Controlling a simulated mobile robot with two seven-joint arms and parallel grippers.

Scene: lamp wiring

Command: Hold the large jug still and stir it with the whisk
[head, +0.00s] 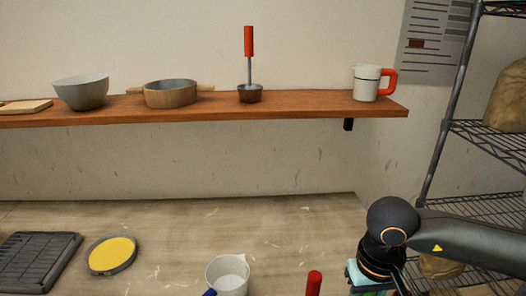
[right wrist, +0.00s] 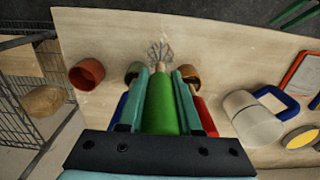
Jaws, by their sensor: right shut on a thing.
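The large jug (head: 228,280) is pale and stands on the worktop at the bottom of the head view, its lower part cut off. In the right wrist view the jug (right wrist: 258,127) shows at right with a blue handle (right wrist: 280,101). My right gripper (right wrist: 161,75) is shut on the green handle of the whisk (right wrist: 161,103). The whisk's wire loops point away beyond the fingertips, apart from the jug. In the head view my right gripper (head: 376,288) is at the bottom right, partly cut off. My left gripper is out of view.
A yellow disc (head: 112,255) and a dark ribbed tray (head: 38,262) lie at left. A red handle (head: 313,283) stands right of the jug. A terracotta cup (right wrist: 87,73) is in the wrist view. A wire rack (head: 485,130) stands at right. The back worktop is clear.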

